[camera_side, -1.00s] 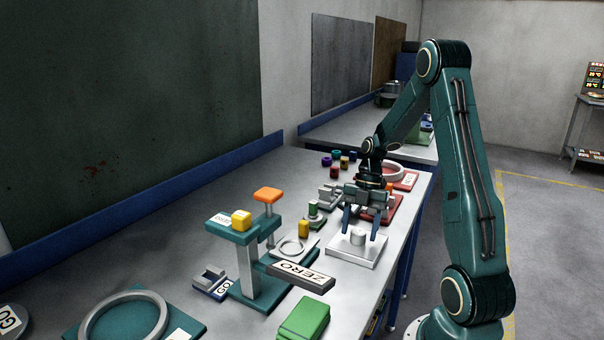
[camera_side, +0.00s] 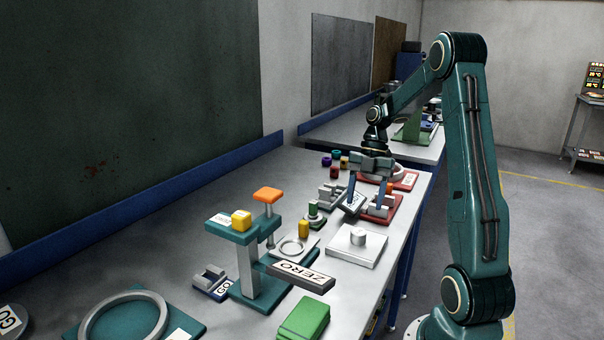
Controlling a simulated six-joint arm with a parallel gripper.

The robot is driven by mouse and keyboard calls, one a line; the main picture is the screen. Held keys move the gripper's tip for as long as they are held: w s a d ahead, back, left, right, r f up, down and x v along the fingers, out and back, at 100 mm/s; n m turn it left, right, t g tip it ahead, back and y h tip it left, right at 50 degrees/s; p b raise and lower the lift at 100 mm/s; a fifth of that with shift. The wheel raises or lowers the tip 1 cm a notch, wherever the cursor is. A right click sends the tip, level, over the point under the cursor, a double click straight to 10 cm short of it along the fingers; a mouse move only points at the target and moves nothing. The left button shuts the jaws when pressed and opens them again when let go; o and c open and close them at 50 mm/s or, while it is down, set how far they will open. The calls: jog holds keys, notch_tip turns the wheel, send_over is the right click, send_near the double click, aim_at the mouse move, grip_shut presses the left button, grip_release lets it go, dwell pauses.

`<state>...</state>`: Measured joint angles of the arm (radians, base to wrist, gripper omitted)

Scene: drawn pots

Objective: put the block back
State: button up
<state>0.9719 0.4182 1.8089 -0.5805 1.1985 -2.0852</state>
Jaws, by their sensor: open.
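A yellow block (camera_side: 241,220) sits on the teal platform (camera_side: 222,228) of a raised stand. A second yellow block (camera_side: 303,229) stands on the bench beside a grey ring plate; I cannot tell which block the task means. My gripper (camera_side: 370,197) is open, pointing down, beyond the white square plate with its white peg (camera_side: 358,236). Its fingers are over or near a small tilted pale plate (camera_side: 352,204) and a red fixture (camera_side: 384,207). I see nothing held between the fingers. The exact gap to those fixtures cannot be told.
A grey ZERO bar (camera_side: 301,276) juts from the stand. An orange-topped post (camera_side: 267,194) rises behind it. A green block (camera_side: 304,318) lies near the front edge. A grey ring (camera_side: 124,318) is at the lower left. Bare bench (camera_side: 150,250) lies along the left.

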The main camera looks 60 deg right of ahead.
jog(key=shift+v, duration=2.15)
jog(key=w+a+r+m+h, duration=0.1)
jog(key=a+r+m, duration=0.15)
jog(key=a, duration=0.35)
jog(key=a+r+m+t+h, duration=0.1)
jog(key=a+r+m, duration=0.15)
jog(key=a, duration=0.25)
jog(key=w+a+r+m+h, duration=0.1)
jog(key=a+r+m, duration=0.15)
jog(key=a, duration=0.35)
jog(key=s+a+m+t+h, duration=0.1)
jog(key=s+a+m+t, duration=0.3)
jog(key=s+a+m, duration=0.7)
jog(key=shift+f+t+h, duration=0.3)
jog(key=shift+f+t, duration=0.05)
jog(key=shift+t, duration=0.05)
